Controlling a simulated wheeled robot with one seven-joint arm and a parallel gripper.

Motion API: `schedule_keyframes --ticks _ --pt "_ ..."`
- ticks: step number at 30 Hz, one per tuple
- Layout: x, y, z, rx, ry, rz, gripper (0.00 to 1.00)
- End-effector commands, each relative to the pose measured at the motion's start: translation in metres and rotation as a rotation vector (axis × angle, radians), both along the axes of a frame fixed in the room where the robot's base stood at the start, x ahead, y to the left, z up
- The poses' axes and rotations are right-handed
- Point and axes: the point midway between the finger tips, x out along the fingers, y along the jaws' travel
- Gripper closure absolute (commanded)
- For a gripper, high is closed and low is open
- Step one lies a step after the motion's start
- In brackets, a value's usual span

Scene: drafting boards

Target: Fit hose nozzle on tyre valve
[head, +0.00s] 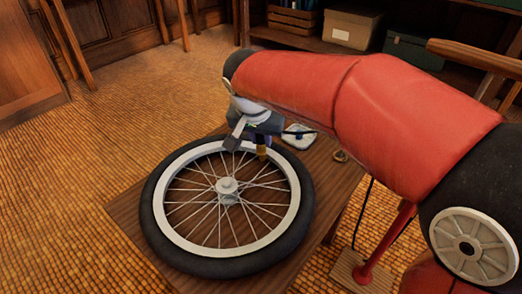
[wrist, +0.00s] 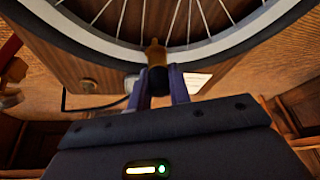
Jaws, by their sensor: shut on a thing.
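My gripper (head: 261,143) is above the far right part of the wheel in the head view. In the wrist view its two purple-grey fingers (wrist: 160,86) are shut on the hose nozzle (wrist: 156,56), which has a brass-coloured end and a dark body. The brass part also shows below my gripper in the head view (head: 262,153). The wheel lies flat, with a black tyre (head: 155,232), pale rim and thin spokes. In the wrist view the nozzle overlaps the tyre (wrist: 100,54) and rim; contact cannot be told. I cannot make out the tyre valve.
The wheel rests on a wooden tabletop (head: 325,198). A red floor pump (head: 378,262) stands at right. Shelves with boxes (head: 352,28) are behind; the tiled floor at left is clear.

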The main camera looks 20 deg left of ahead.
Motion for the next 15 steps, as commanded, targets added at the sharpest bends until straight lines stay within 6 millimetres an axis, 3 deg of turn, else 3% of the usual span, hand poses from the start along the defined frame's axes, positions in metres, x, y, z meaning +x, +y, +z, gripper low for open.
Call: schedule_keyframes --ticks 3,4,9,15 --pt "-0.0001 -0.0001 -0.0033 -0.001 0.000 0.000 1.00" --pt "0.0000 0.0000 -0.0027 0.000 0.000 0.000 0.77" --pt "0.0000 0.0000 -0.0025 0.000 0.000 0.000 0.55" --pt "0.0000 0.0000 -0.0025 0.000 0.000 0.000 0.55"
